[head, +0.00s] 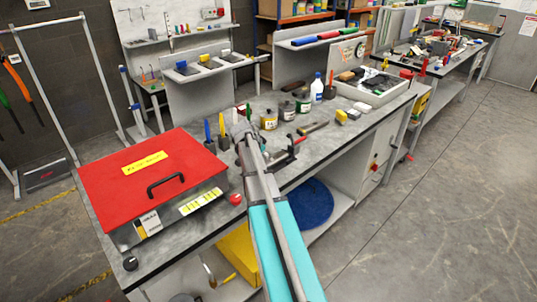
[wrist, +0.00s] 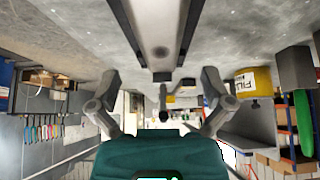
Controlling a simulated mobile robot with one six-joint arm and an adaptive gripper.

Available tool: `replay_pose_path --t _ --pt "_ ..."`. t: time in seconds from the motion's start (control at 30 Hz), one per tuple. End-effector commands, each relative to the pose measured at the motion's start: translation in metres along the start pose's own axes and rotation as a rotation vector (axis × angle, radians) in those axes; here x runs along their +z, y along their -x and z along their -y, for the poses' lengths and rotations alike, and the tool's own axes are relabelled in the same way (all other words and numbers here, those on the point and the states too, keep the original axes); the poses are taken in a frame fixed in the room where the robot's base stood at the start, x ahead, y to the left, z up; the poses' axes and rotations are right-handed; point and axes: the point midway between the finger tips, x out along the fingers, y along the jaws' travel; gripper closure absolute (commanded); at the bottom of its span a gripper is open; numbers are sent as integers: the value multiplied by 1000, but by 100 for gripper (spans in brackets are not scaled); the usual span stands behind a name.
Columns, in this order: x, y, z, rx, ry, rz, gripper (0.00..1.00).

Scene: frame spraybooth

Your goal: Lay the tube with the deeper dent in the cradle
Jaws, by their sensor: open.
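My gripper (wrist: 160,88) is open and empty in the wrist view, its two fingers spread wide apart. In the head view my arm reaches over the grey bench (head: 235,215), with the gripper end near its middle, partly hidden by the arm. A blue roll-like piece (head: 303,42), a red one (head: 328,35) and a green one beside them lie on a back shelf; I cannot tell whether these are the tubes, and no dents show. A long grey piece with dark sides (wrist: 155,25) lies ahead in the wrist view. I cannot pick out the cradle for certain.
A red-lidded box (head: 130,180) with a black handle fills the bench's left end. Several jars, including a yellow-labelled one (head: 269,120), and a white bottle (head: 317,88) stand beyond the arm. A pale tray (head: 372,97) sits at the right. The right floor is clear.

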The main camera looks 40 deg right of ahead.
Motion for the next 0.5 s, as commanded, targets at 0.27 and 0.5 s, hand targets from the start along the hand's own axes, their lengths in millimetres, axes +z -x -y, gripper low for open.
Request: replay_pose_path --t 0.27,0.5 --pt "-2 31 -1 0 0 0 0" --pt "-2 53 0 0 0 0 0"
